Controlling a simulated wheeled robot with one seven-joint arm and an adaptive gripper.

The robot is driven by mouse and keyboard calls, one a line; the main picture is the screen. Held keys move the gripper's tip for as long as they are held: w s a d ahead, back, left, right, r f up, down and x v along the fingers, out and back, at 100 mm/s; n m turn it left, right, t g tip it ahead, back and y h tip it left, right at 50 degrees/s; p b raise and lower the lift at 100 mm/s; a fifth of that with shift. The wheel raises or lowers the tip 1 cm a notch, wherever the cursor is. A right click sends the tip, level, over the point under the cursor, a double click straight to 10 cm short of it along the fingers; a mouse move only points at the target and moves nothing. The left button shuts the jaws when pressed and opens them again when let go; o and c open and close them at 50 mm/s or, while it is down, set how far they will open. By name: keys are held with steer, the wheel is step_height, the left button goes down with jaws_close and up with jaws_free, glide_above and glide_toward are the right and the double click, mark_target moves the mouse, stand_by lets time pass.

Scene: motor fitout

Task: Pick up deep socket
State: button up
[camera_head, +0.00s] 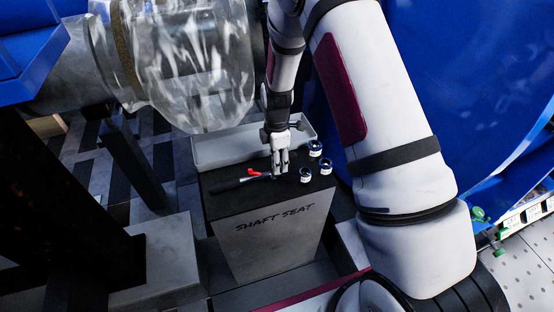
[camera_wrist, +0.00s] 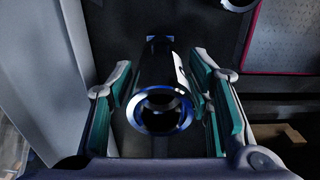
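In the wrist view, a long dark shiny socket (camera_wrist: 158,108) with a blue ring around its open end lies between the two teal-padded fingers of my gripper (camera_wrist: 160,80). It looks like the deep socket. Narrow gaps seem to show on both sides of it, so the fingers appear open around it. In the head view, my gripper (camera_head: 280,170) points down at the top of the block marked SHAFT SEAT (camera_head: 270,250). The socket between the fingers cannot be made out there.
Three blue-and-white ringed sockets (camera_head: 306,175) stand right of my gripper on the block. A red-and-black tool (camera_head: 252,177) lies to the left. A pale tray (camera_head: 222,148) is behind.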

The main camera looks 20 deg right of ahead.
jaws_close()
steer(key=shift+r, duration=0.15)
